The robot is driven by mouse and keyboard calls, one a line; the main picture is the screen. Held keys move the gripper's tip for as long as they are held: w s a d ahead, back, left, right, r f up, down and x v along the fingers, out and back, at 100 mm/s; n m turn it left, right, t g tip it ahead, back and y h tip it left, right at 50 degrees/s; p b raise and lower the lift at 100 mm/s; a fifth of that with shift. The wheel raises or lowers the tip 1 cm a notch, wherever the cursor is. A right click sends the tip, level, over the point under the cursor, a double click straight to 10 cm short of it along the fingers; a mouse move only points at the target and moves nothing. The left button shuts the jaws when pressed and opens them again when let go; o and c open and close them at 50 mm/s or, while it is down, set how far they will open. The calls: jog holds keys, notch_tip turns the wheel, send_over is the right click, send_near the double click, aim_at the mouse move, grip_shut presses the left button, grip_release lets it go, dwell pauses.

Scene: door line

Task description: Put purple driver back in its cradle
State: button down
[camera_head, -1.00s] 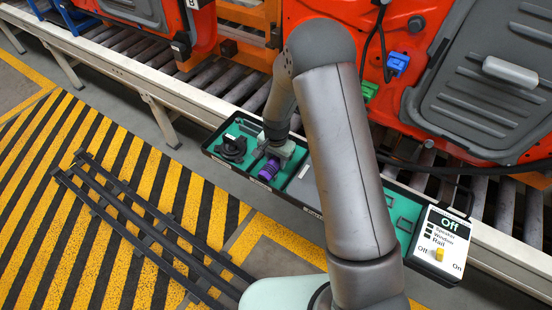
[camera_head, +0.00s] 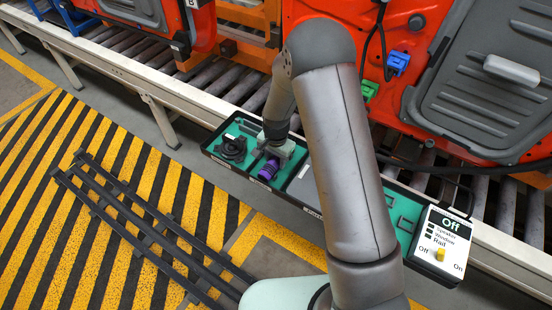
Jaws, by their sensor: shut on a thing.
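The purple driver (camera_head: 269,169) is at the left part of the green-lined tray (camera_head: 210,148), at the front edge of the conveyor. My gripper (camera_head: 272,154) points down over the tray and is shut on the driver. The driver lies at a slant, its near end toward the tray's front edge. I cannot tell whether it touches the tray floor. Its cradle cannot be told apart; the gripper and driver cover that part of the tray.
A black coiled item (camera_head: 232,149) lies just left of the driver. A control panel (camera_head: 440,243) reading "Off" stands at the tray's right end. Orange-red doors (camera_head: 417,25) stand behind on the roller conveyor (camera_head: 225,91). Black rails (camera_head: 135,222) lie over the striped floor.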

jog(key=shift+a+f+b, duration=0.2)
jog(key=shift+a+b, duration=0.25)
jog(key=shift+b, duration=0.05)
dwell(0.4)
jog(key=c, duration=1)
grip_release()
jog(key=shift+o, duration=1.2)
jog(key=shift+w+a+f, duration=0.1)
jog(key=shift+w+f, duration=0.05)
jog(key=shift+d, duration=0.2)
jog(key=shift+r, duration=0.3)
notch_tip(320, 180, up, 17)
jog(key=b, duration=0.1)
jog(key=shift+s+d, duration=0.15)
jog(key=shift+s, duration=0.25)
